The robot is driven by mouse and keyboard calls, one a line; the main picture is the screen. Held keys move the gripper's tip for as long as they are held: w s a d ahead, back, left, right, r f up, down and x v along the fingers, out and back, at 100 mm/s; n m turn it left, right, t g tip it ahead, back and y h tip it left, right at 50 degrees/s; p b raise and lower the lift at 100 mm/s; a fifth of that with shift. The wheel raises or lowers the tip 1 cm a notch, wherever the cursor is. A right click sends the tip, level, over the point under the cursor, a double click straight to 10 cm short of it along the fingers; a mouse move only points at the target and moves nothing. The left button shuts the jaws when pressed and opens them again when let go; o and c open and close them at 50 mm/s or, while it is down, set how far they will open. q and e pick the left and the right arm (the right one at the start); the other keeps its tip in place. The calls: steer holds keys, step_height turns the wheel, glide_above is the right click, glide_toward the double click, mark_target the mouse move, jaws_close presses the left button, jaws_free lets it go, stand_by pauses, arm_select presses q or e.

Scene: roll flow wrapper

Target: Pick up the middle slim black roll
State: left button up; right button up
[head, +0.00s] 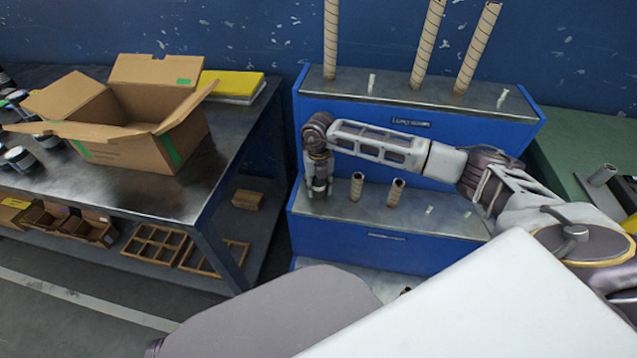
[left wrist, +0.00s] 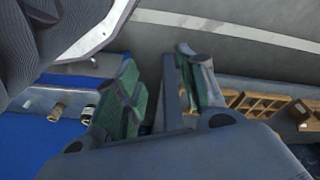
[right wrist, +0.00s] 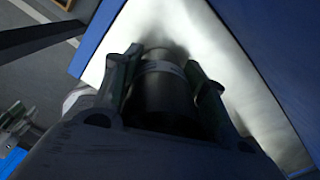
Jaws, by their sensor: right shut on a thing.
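The slim black roll (right wrist: 165,95) shows in the right wrist view as a dark upright cylinder with a pale band. My right gripper (right wrist: 163,75) has a finger on each side of it and is shut on it. In the head view my right gripper (head: 319,186) points down at the left end of the middle step of the blue rack (head: 345,255). The roll is mostly hidden there by the fingers. I cannot tell whether its base touches the step. My left gripper (left wrist: 158,75) is open and empty in the left wrist view; it is not in the head view.
Two short brown rolls (head: 356,186) (head: 395,192) stand right of my right gripper on the same step. Several tall brown rolls (head: 420,45) stand on the upper step. A table (head: 205,175) with an open cardboard box (head: 150,145) is at left, a gap separating it from the rack.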

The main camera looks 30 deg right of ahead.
steer(key=shift+c, duration=0.7)
steer(key=shift+r, duration=0.15)
steer(key=shift+r, duration=0.55)
step_height(320, 180, up, 8)
steer(key=shift+r+p, duration=0.2)
steer(key=shift+p, duration=0.65)
arm_select(q)
step_height(320, 180, down, 6)
steer(key=a+p, duration=0.1)
steer(key=shift+s+a, duration=0.15)
steer(key=shift+s, duration=0.05)
arm_select(e)
step_height(320, 180, up, 8)
steer(key=shift+r, duration=0.15)
arm_select(q)
steer(key=shift+s+f, duration=0.1)
steer(key=shift+f, duration=0.1)
